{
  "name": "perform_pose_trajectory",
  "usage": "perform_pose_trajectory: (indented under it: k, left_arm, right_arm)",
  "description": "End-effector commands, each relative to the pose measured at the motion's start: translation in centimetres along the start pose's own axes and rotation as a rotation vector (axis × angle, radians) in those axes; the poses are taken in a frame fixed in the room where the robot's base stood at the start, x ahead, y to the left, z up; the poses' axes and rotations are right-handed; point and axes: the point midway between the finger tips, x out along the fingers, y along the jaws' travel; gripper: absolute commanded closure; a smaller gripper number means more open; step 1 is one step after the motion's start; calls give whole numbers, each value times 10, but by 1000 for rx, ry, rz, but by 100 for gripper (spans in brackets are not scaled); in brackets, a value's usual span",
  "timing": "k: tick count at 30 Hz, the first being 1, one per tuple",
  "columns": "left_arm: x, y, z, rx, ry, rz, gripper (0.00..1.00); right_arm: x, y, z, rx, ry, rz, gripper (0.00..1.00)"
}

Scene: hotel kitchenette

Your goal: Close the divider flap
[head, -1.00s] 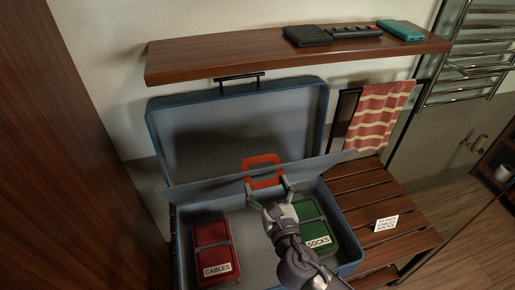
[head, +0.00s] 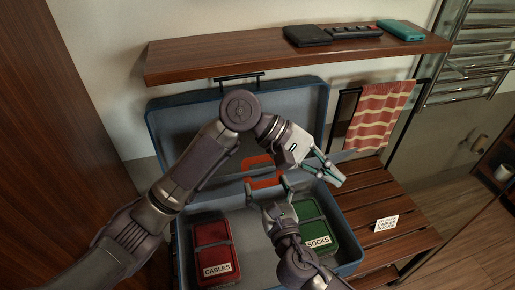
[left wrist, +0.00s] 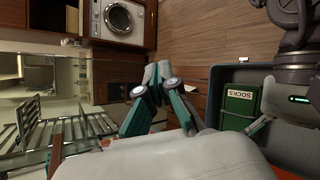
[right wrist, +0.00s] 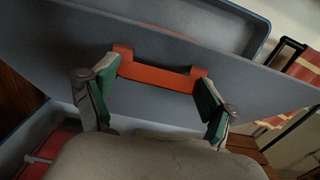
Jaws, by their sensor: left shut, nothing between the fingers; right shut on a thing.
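The grey divider flap (head: 226,188) with its orange handle (head: 262,180) stands tilted up inside the open blue suitcase (head: 322,115). My right gripper (head: 266,187) is shut on the orange handle. In the right wrist view the fingers (right wrist: 158,88) press on both ends of the handle (right wrist: 155,76), against the flap (right wrist: 60,62). My left gripper (head: 335,180) is shut and empty near the flap's right end. It also shows in the left wrist view (left wrist: 157,72), with its fingertips together. My left arm hides the flap's left part in the head view.
A red CABLES pouch (head: 214,250) and a green SOCKS pouch (head: 318,232) lie in the suitcase bottom. A wooden shelf (head: 210,62) hangs above the lid. The slatted bench (head: 400,235) holds a small card (head: 386,224). A striped towel (head: 374,115) hangs at right.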

Motion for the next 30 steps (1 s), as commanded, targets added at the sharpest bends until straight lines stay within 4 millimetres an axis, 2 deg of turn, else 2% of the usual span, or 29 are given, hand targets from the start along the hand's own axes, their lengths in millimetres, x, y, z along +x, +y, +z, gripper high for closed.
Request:
perform_pose_trajectory:
  k: [1,5,9,12,15,18,23,30]
  left_arm:
    - [-3,1,-14,49,80,-95,100]
    - [-26,-2,-54,144,292,-340,100]
    - [-76,1,-92,193,520,-566,100]
    - [-115,6,-110,199,655,-686,100]
    - [-147,12,-119,194,752,-766,100]
    - [-167,15,-124,186,808,-812,100]
    - [-173,10,-132,180,832,-835,100]
    - [-155,-16,-163,179,830,-834,100]
  right_arm:
    - [-1,1,-8,3,15,2,78]
    - [-1,1,-8,3,15,2,78]
    - [-1,1,-8,3,15,2,78]
    - [-1,1,-8,3,15,2,78]
    - [-1,1,-8,3,15,2,78]
    - [-1,1,-8,3,15,2,78]
    - [-1,1,-8,3,15,2,78]
    - [-1,1,-8,3,15,2,78]
